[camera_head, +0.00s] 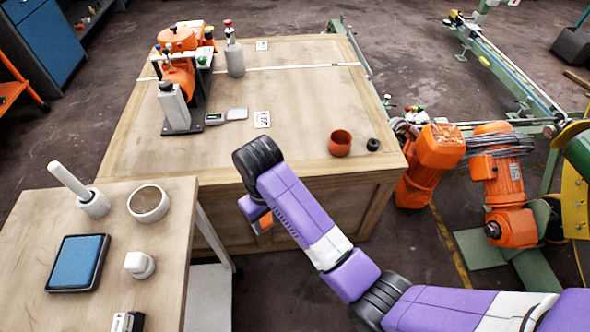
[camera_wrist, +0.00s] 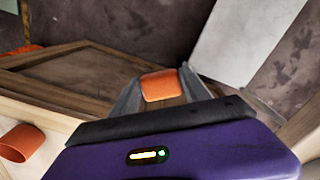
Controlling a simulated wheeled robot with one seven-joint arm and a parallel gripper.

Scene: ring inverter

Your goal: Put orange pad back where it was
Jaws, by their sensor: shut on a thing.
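My gripper (camera_wrist: 160,88) is shut on the orange pad (camera_wrist: 161,85), which sits between its two fingers in the wrist view. In the head view the orange pad (camera_head: 265,222) shows only partly below my purple wrist, in front of the wooden crate table (camera_head: 290,110). It is held in the air near the table's front side. My arm hides much of the gripper in the head view.
An orange cup (camera_head: 340,143) and a small black object (camera_head: 373,145) stand near the crate table's front right corner. A bottle (camera_head: 234,55) and an orange machine (camera_head: 180,75) stand farther back. The left table (camera_head: 30,215) holds a blue-screened tablet (camera_head: 77,262) and a round dish (camera_head: 148,203).

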